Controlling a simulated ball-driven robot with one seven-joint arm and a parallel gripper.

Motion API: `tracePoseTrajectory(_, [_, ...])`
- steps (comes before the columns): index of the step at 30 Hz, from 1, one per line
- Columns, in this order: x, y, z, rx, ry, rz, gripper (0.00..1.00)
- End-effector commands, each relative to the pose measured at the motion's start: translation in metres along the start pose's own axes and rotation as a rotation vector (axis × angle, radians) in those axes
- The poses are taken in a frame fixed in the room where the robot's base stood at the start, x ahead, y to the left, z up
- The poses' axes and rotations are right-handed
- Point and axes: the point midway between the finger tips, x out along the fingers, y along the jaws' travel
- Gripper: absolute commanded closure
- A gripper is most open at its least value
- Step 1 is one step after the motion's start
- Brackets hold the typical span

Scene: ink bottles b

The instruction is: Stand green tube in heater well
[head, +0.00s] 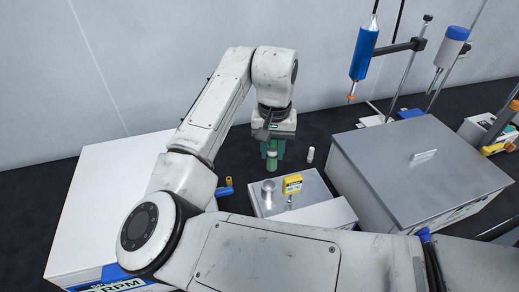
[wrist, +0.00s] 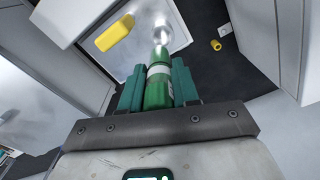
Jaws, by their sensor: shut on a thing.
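A green tube (head: 271,162) with a pale label band is held roughly upright between the green fingers of my gripper (head: 272,150). In the wrist view, the fingers of my gripper (wrist: 157,85) close on both sides of the tube (wrist: 157,92). The heater (head: 318,206) is a low metal-topped box below. A round silver well (head: 268,191) stands on its left part. The tube's lower end appears just above the well in the head view, with a gap between them. In the wrist view the tube's far end partly overlaps the shiny well (wrist: 164,36).
A yellow block (head: 292,184) sits on the heater beside the well. A small white vial (head: 310,155) stands behind the heater, and a yellow cylinder (head: 228,181) to its left. A large metal-lidded box (head: 420,155) is at right, a white box (head: 105,200) at left.

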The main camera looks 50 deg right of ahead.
Motion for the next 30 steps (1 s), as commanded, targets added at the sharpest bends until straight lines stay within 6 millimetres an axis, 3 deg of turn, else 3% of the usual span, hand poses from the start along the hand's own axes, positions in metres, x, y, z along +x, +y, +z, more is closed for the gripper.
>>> tracePoseTrajectory(5, [0.015,0.000,0.000,-0.001,0.000,0.000,1.00])
tracePoseTrajectory(20, [0.013,0.000,0.001,-0.001,0.000,0.003,1.00])
tracePoseTrajectory(30, [0.045,0.000,0.001,-0.001,-0.001,0.003,1.00])
